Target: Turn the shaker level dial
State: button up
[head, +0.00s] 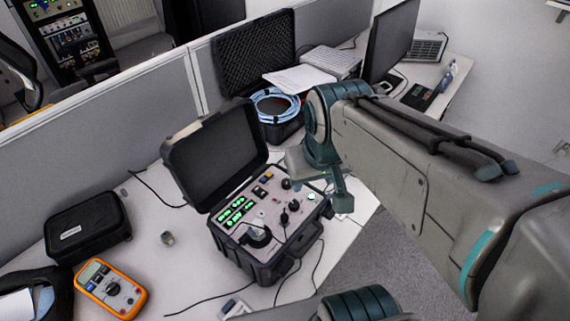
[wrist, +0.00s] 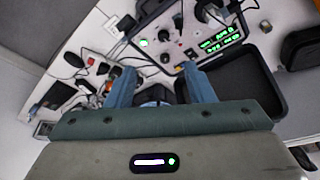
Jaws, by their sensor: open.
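An open black case (head: 262,270) stands on the desk with a control panel of green displays, knobs and a large round fitting. Small black dials (head: 294,205) sit on the panel's right part; labels are too small to read, so I cannot tell which is the shaker level dial. In the wrist view, the panel with its dials (wrist: 190,53) lies beyond the fingers, and the displays are at its right. My gripper (head: 322,182) is above the panel's right back edge, apart from the dials. In the wrist view its two fingers (wrist: 161,80) are spread, with nothing held between them.
The case's raised lid (head: 215,152) stands behind the panel. A second open case (head: 280,128) holds a coiled blue cable. An orange multimeter (head: 110,288) and a black pouch (head: 86,228) lie at left. Black cables cross the desk in front.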

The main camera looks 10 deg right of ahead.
jog(key=w+f+n+g+b, duration=0.2)
jog(key=w+f+b, duration=0.1)
jog(key=w, duration=0.7)
jog(key=n+g+b, duration=0.1)
jog(key=g+b, duration=0.1)
send_near(286, 181)
jog(key=f, duration=0.4)
jog(key=f+p, duration=0.1)
jog(key=f, duration=0.3)
jog(key=shift+s+d+f, duration=0.1)
jog(key=shift+s+f, duration=0.1)
jog(key=shift+f, duration=0.15)
jog(key=c, duration=1)
